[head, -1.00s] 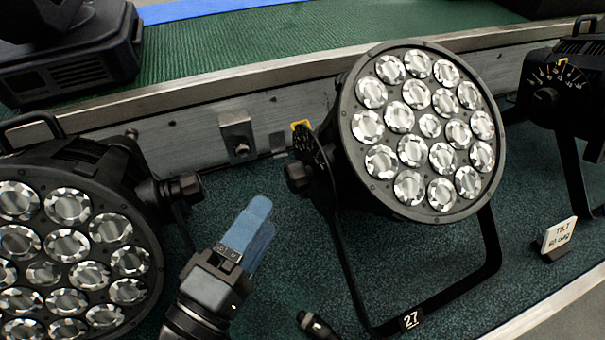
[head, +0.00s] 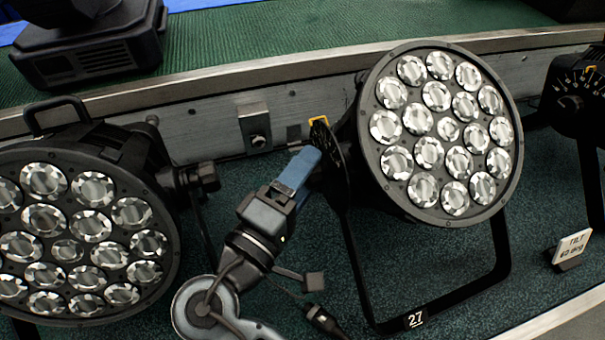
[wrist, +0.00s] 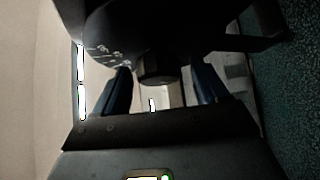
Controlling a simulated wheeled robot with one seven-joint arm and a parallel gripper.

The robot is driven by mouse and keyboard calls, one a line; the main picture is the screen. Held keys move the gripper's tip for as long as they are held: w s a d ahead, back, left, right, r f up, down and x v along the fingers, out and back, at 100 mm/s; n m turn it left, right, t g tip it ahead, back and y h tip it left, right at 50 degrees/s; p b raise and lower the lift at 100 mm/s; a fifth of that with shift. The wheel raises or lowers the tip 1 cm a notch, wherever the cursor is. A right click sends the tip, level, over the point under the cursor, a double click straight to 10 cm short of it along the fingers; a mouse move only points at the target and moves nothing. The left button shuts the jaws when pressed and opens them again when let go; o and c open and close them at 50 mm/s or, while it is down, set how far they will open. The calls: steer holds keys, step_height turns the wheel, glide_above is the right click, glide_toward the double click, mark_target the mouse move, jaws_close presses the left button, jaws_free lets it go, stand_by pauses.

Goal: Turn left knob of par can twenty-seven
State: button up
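Par can 27 (head: 440,130), a black lamp with a round face of many lenses, hangs in a floor yoke labelled 27 (head: 415,319). Its left dial plate (head: 328,150), with a yellow pointer at the top, is seen nearly edge-on. My gripper (head: 305,160) has its blue fingers at this plate, covering the left knob in the head view. In the wrist view the dark knob (wrist: 157,68) shows between the two spread fingers of my gripper (wrist: 162,85). The fingers look apart from it on both sides; contact is not clear.
Another par can (head: 80,225) stands at left, its side knob (head: 207,178) near my arm. A third (head: 580,100) is at right. A sign (head: 572,247) reads TILT 60 deg. A cable connector (head: 322,318) lies below my gripper. A metal-edged riser (head: 230,135) runs behind.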

steer(key=c, duration=1)
steer(key=m+b, duration=0.1)
steer(key=b, duration=0.2)
steer(key=m+t+h+b, duration=0.1)
steer(key=b, duration=0.2)
steer(key=shift+f+m, duration=0.2)
steer(key=shift+m, duration=0.1)
steer(key=shift+r, duration=0.1)
steer(key=o, duration=1.1)
steer(key=shift+c, duration=0.2)
